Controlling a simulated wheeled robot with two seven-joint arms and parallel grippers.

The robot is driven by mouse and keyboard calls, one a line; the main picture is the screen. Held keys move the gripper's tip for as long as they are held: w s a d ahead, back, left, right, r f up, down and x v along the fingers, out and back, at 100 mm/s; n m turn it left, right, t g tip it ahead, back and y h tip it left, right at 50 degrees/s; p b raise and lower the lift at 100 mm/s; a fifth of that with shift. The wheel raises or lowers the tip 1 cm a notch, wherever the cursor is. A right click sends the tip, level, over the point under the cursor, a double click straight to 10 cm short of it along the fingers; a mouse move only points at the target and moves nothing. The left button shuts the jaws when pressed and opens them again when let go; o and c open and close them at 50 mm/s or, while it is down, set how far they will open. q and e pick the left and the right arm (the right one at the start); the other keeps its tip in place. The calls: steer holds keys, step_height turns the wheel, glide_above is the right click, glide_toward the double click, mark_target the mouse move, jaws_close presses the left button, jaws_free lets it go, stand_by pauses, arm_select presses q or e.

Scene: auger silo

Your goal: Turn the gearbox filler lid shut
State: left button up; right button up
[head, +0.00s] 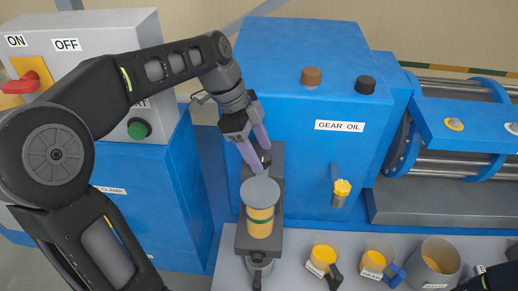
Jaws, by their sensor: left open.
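The blue gearbox (285,75) carries the label GEAR OIL. On its top sit a brown round cap (311,76) and a black round cap (365,85); which one is the filler lid I cannot tell. Both look seated on the top face. My left gripper (263,160) is open, its purple fingers pointing down in front of the gearbox. It is to the left of and below both caps, touching neither. The fingertips are just above a grey-topped yellow canister (260,221) with a green band; whether they touch anything there is unclear.
The canister stands on a dark grey stand (244,240). Several cups, including a grey one (434,265), stand at the lower right. A switch box (100,55) is at the left, a roller machine (460,125) at the right.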

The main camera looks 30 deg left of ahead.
arm_select(q)
steer(key=shift+r, duration=0.1)
steer(key=shift+r, duration=0.3)
step_height(320, 180, up, 4)
steer(key=shift+r, duration=0.1)
step_height(320, 180, up, 5)
steer(key=p, duration=0.5)
